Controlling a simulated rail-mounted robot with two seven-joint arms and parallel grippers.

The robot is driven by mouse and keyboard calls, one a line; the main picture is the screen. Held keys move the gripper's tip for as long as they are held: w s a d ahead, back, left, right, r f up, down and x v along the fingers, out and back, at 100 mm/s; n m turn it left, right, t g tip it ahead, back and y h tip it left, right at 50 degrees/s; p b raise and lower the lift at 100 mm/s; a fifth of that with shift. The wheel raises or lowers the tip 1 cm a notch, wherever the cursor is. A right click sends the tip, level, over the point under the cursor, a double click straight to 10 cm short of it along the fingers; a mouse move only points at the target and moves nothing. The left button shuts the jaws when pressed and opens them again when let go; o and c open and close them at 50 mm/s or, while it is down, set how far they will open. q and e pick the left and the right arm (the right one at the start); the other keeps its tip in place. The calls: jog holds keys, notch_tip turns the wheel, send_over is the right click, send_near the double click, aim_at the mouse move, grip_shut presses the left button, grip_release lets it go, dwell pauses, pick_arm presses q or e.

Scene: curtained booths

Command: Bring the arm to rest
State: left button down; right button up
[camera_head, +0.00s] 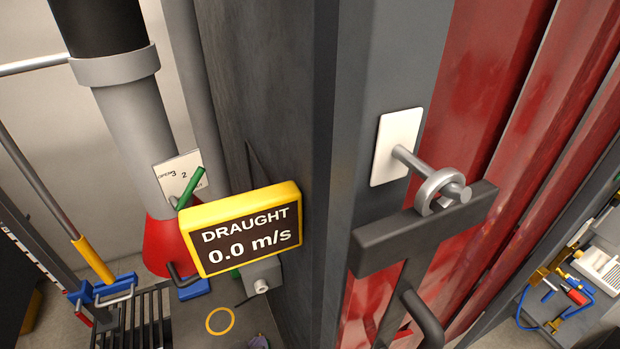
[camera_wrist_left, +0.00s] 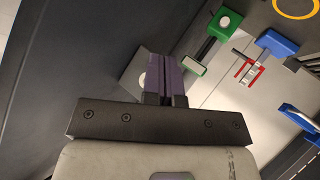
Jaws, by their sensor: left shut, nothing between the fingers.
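My left gripper (camera_wrist_left: 165,60) shows in the left wrist view, with two purple fingers pressed together and nothing between them. Its dark mounting bar with screws lies below the fingers. A grey box with a pale round knob (camera_wrist_left: 138,74) is just behind and left of the fingertips; I cannot tell whether they touch. In the head view, I cannot make out the left gripper clearly. My right gripper is in neither view.
A yellow-framed draught display (camera_head: 243,231) reads 0.0 m/s beside a dark post (camera_head: 285,100). A dark T-shaped tool (camera_head: 425,226) hangs by a ring on a peg before red curtains (camera_head: 490,90). Green (camera_wrist_left: 225,23) and blue (camera_wrist_left: 277,43) fixtures stand right of the fingers.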

pick_arm(q)
jog(key=s+a+r+m+g+y+p, duration=0.1)
jog(key=s+a, duration=0.4)
jog(key=s, duration=0.8)
jog(key=s+a+r+m+g+y+p, duration=0.1)
jog(key=s+a+m+g+y+p, duration=0.1)
jog(key=s, duration=1.1)
jog(key=shift+s+a+m+g+y+p, duration=0.25)
jog(key=shift+a+m+g+y+p, duration=0.25)
jog(key=shift+a+g+p, duration=1.3)
jog(key=shift+d+r+g+b, duration=0.1)
jog(key=shift+d+g+b, duration=0.25)
jog(key=shift+d+g, duration=0.1)
